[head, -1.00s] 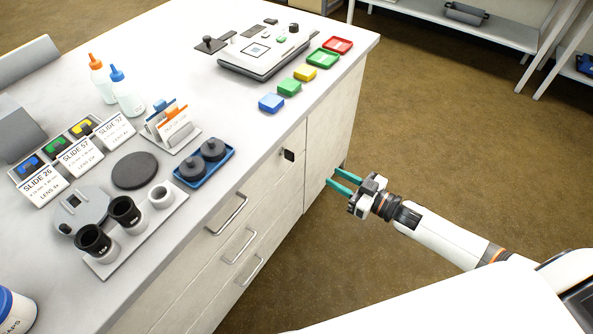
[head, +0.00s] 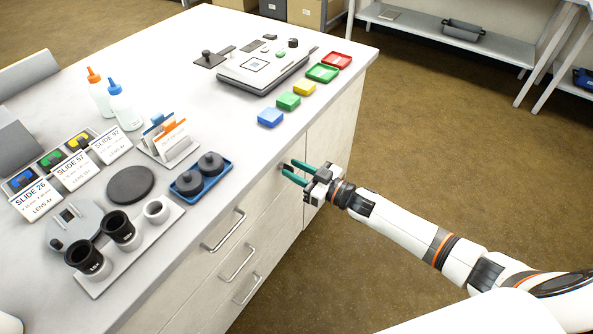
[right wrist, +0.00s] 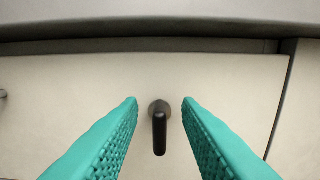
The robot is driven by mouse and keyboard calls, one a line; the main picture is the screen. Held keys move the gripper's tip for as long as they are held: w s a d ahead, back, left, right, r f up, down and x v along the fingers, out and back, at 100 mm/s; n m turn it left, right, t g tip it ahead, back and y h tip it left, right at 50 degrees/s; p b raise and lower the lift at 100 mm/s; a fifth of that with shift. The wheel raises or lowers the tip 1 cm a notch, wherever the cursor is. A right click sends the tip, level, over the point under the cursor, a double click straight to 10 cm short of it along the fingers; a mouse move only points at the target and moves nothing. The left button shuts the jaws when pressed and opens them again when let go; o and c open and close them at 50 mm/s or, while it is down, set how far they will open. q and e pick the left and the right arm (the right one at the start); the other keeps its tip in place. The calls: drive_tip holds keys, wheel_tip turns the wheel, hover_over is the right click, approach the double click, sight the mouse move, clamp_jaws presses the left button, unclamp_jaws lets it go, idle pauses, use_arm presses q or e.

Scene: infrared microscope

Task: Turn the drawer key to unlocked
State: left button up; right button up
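The drawer key (right wrist: 159,130) is a small dark key on a round lock in the cream drawer front (right wrist: 60,100). In the right wrist view its bow hangs pointing down. My right gripper (right wrist: 160,104) is open, its two teal fingers on either side of the key with a gap to each. Whether the fingertips reach around the key or stop short of it, I cannot tell. In the head view my right gripper (head: 290,169) is at the top drawer front, and its fingers largely hide the key. My left gripper is not in view.
The worktop edge overhangs just above the drawer (right wrist: 160,22). Drawer handles (head: 224,231) stick out to the left. A blue tray with dark knobs (head: 202,190) and coloured trays (head: 270,117) stand on the worktop above. The floor at right is free.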

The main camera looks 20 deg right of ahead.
clamp_jaws()
